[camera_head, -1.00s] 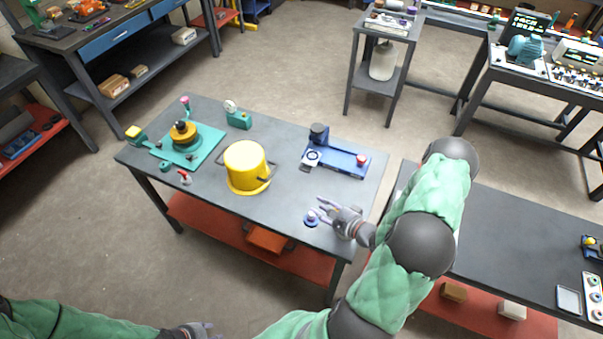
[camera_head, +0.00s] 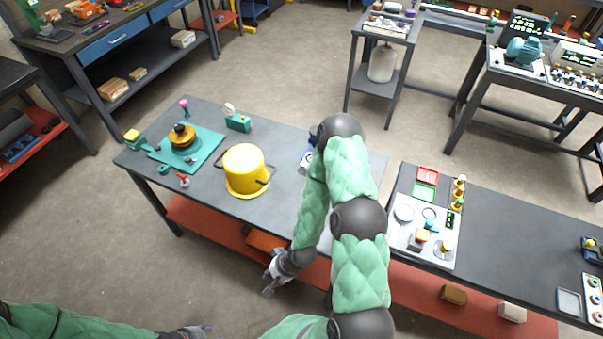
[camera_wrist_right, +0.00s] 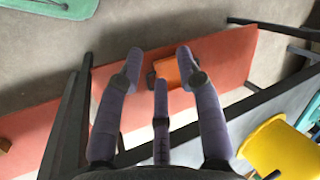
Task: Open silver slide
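I cannot make out a silver slide for certain in either view. A blue device (camera_head: 307,158) on the middle table is mostly hidden behind my right arm. My right gripper (camera_head: 272,283) is low in front of the table's front edge. In the right wrist view its three fingers (camera_wrist_right: 158,68) are spread and empty, above the red lower shelf (camera_wrist_right: 225,65). An orange box (camera_wrist_right: 168,72) on that shelf shows beyond the fingertips, apart from them as far as I can tell. My left gripper (camera_head: 193,331) is at the bottom edge, partly cut off.
A yellow bucket (camera_head: 246,171) stands mid-table, and also shows in the wrist view (camera_wrist_right: 283,148). A teal plate (camera_head: 205,152) with a yellow-black part lies to its left. A right-hand table (camera_head: 500,225) holds a light panel (camera_head: 407,238). Floor in front is clear.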

